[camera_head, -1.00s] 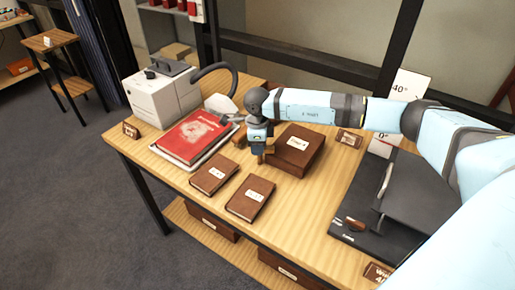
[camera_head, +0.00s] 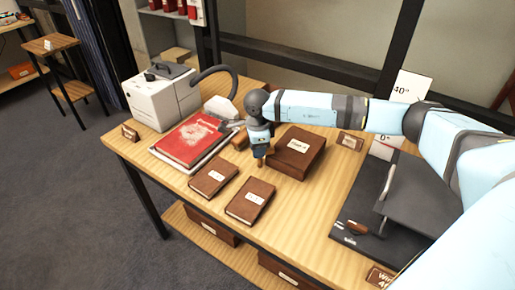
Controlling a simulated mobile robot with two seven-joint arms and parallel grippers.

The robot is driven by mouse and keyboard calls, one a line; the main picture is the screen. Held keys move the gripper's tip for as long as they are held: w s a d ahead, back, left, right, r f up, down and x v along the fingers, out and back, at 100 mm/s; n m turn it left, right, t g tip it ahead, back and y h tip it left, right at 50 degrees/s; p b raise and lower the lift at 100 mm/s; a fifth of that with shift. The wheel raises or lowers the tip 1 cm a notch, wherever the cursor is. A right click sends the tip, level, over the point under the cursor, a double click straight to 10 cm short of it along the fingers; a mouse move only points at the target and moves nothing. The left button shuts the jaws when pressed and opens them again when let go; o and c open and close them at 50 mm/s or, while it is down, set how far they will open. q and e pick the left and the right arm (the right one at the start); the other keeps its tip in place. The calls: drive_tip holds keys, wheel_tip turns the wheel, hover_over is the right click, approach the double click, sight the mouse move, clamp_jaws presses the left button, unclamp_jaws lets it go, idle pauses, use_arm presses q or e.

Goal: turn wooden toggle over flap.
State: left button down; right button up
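A closed brown archival box (camera_head: 297,151) with a white label lies on the wooden table, right of my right gripper. The wooden toggle and the flap are too small to make out in this view. My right gripper (camera_head: 260,161) points down close beside the box's left edge. Its tip looks tan and narrow. I cannot tell whether its fingers are open or shut, whether they hold something, or whether they touch the box. My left gripper is not in view.
Two brown boxes (camera_head: 213,178) (camera_head: 250,201) lie in front. A red book (camera_head: 190,143) lies on a pale tray at left, by a white machine (camera_head: 160,99) with a hose. A black device (camera_head: 372,218) stands at right. Bare tabletop (camera_head: 305,212) lies between.

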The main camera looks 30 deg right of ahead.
drive_tip(key=o, duration=0.4)
drive_tip(key=shift+o, duration=0.2)
drive_tip(key=shift+r, duration=0.1)
wheel_tip(320, 180, up, 14)
drive_tip(key=shift+f, duration=0.2)
idle(0.4)
